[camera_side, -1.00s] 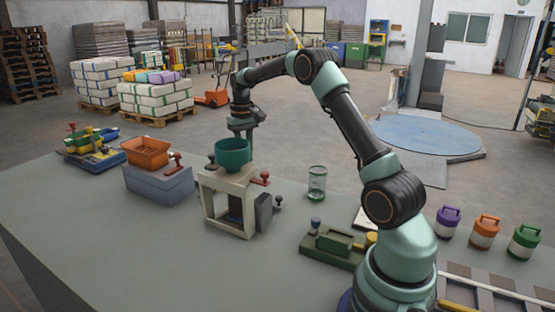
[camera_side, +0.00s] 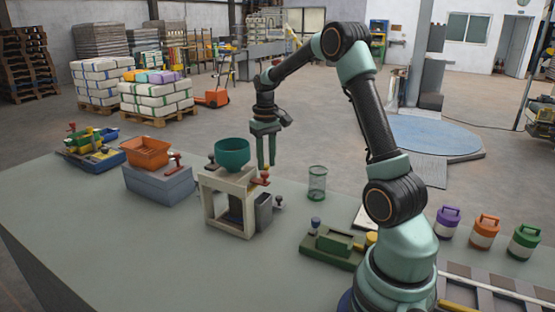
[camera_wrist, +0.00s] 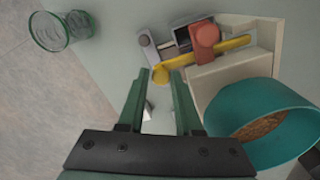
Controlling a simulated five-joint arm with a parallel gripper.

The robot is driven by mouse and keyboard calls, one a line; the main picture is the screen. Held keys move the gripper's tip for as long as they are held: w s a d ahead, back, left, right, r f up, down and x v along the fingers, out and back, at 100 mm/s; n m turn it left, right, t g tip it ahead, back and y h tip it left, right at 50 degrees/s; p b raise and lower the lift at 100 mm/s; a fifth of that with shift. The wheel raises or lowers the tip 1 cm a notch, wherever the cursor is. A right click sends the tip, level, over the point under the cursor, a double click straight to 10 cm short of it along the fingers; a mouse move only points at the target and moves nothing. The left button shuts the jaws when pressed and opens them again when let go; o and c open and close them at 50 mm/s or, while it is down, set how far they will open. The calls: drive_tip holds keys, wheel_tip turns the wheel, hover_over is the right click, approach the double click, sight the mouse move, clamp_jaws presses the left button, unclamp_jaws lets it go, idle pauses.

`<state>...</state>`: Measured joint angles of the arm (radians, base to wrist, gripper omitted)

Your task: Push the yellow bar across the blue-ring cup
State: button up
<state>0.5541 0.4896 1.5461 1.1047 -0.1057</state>
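The yellow bar (camera_wrist: 212,57) shows in the wrist view. It lies slanted along the hopper stand, beside a red knob (camera_wrist: 203,34), with a round yellow end (camera_wrist: 161,75) at the lower left. My gripper (camera_wrist: 156,72) is open and empty, its fingers apart, with their tips close to the bar's round end in the picture. I cannot tell whether they touch. In the side view my gripper (camera_side: 266,165) points down just right of the teal hopper (camera_side: 232,154). I cannot make out a blue ring on any cup.
The hopper holds brown grain (camera_wrist: 262,128) and sits on a cream stand (camera_side: 231,185). A grey bin (camera_side: 264,212) stands against the stand's right side. The front of the table (camera_side: 150,245) is clear.

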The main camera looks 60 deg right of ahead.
drive_tip(key=o, duration=0.3)
drive_tip(key=shift+s+d, duration=0.1)
wheel_tip(320, 180, up, 8)
idle(0.6)
drive_tip(key=s+a+r+n+t, duration=0.1)
drive_tip(key=s+a, duration=0.4)
drive_tip(key=a, duration=0.7)
drive_tip(key=s+a+n+t, duration=0.4)
drive_tip(key=s+a, duration=0.1)
drive_tip(key=a, duration=0.7)
drive_tip(key=shift+s+a+r+t, duration=0.3)
drive_tip(key=shift+s+r, duration=0.05)
